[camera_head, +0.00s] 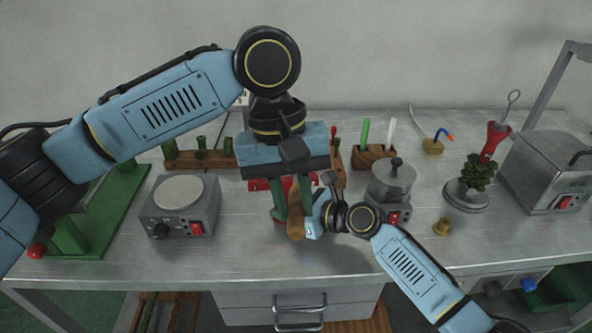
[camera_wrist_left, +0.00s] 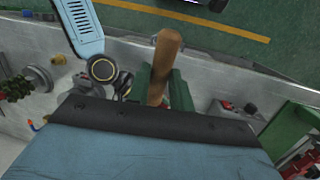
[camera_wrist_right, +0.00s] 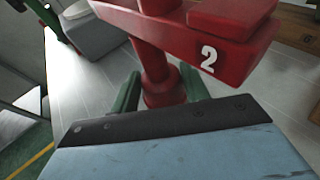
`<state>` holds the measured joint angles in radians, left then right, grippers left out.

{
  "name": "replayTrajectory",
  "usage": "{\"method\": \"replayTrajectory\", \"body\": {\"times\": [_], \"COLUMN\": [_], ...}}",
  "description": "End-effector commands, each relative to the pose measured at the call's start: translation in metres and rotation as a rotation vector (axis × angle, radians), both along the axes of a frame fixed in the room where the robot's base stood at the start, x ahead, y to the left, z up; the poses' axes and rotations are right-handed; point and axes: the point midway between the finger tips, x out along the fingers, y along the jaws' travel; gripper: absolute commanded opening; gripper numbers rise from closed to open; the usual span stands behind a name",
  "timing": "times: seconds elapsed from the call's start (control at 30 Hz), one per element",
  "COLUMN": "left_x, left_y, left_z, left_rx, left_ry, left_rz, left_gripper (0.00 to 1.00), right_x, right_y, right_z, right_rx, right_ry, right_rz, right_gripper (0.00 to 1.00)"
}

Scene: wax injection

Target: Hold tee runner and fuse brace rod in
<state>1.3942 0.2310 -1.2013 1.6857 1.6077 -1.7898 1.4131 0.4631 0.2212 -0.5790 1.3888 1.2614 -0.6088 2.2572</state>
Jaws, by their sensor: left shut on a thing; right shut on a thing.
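A tool with a brown wooden handle (camera_wrist_left: 166,60) sits between the green fingers of my left gripper (camera_wrist_left: 158,82), which is shut on it. The handle (camera_head: 296,224) also shows in the head view, below my left gripper (camera_head: 292,205); the tool's far end is hidden. A red upright piece (camera_wrist_right: 157,65) with a crosspiece marked 2 stands between the green fingers of my right gripper (camera_wrist_right: 162,88), which is shut on its post. In the head view the right gripper comes in low from the right, close beside the left one. I cannot pick out a separate brace rod.
A hotplate (camera_head: 180,192) is left of the grippers. A lidded metal pot (camera_head: 392,181) and a wooden holder (camera_head: 373,160) with green and white sticks are right. A rack (camera_head: 190,160) with green pieces stands behind.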

Motion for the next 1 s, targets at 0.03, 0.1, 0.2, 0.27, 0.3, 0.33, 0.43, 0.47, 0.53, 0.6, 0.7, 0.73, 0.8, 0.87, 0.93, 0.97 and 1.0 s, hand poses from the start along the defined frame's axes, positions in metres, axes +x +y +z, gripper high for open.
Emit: {"method": "replayTrajectory", "body": {"times": [0.03, 0.1, 0.2, 0.27, 0.3, 0.33, 0.43, 0.47, 0.53, 0.6, 0.7, 0.73, 0.8, 0.87, 0.93, 0.97, 1.0], "left_x": [0.0, 0.0, 0.0, 0.0, 0.0, 0.0, 0.0, 0.0, 0.0, 0.0, 0.0, 0.0, 0.0, 0.0, 0.0, 0.0, 0.0], "left_y": [0.0, 0.0, 0.0, 0.0, 0.0, 0.0, 0.0, 0.0, 0.0, 0.0, 0.0, 0.0, 0.0, 0.0, 0.0, 0.0, 0.0], "left_z": [0.006, 0.013, 0.022, 0.024, 0.025, 0.025, 0.025, 0.025, 0.025, 0.025, 0.025, 0.025, 0.025, 0.025, 0.025, 0.025, 0.025], "left_rx": [-0.001, -0.002, -0.001, -0.001, -0.001, -0.001, -0.001, -0.001, -0.001, -0.001, -0.001, -0.001, -0.001, -0.001, -0.001, -0.001, -0.001], "left_ry": [-0.001, 0.0, -0.001, 0.0, 0.0, 0.001, 0.001, 0.001, 0.001, 0.001, 0.001, 0.001, 0.001, 0.001, 0.001, 0.001, 0.001], "left_rz": [0.0, 0.0, 0.0, 0.0, 0.0, 0.0, 0.0, 0.0, 0.0, 0.0, 0.0, 0.0, 0.0, 0.0, 0.0, 0.0, 0.0], "left_gripper": [0.0, 0.0, 0.0, 0.0, 0.0, 0.0, 0.0, 0.0, 0.0, 0.0, 0.0, 0.0, 0.0, 0.0, 0.0, 0.0, 0.0], "right_x": [-0.001, -0.001, -0.001, -0.001, -0.001, -0.001, -0.001, -0.001, -0.001, -0.001, -0.001, -0.001, 0.0, 0.0, 0.0, -0.001, -0.002], "right_y": [0.0, 0.0, 0.0, 0.0, 0.0, 0.0, 0.0, 0.0, 0.0, 0.0, 0.0, 0.0, 0.0, 0.0, 0.0, -0.001, -0.003], "right_z": [-0.003, -0.003, -0.003, -0.003, -0.003, -0.003, -0.003, -0.003, -0.003, -0.002, -0.002, -0.001, -0.001, -0.001, -0.001, 0.0, 0.0], "right_rx": [-0.004, -0.004, -0.004, -0.004, -0.004, -0.004, -0.004, -0.004, -0.003, -0.003, -0.002, -0.002, -0.001, -0.002, -0.001, -0.001, -0.001], "right_ry": [0.005, 0.005, 0.005, 0.005, 0.005, 0.005, 0.005, 0.005, 0.004, 0.004, 0.003, 0.003, 0.001, 0.001, 0.001, 0.001, 0.001], "right_rz": [0.001, 0.001, 0.001, 0.001, 0.001, 0.001, 0.002, 0.002, 0.002, 0.002, 0.001, 0.001, 0.001, 0.0, 0.0, 0.0, 0.0], "right_gripper": [0.33, 0.33, 0.33, 0.33, 0.33, 0.33, 0.33, 0.33, 0.53, 0.62, 0.71, 0.71, 0.71, 0.71, 0.71, 0.71, 0.71]}}
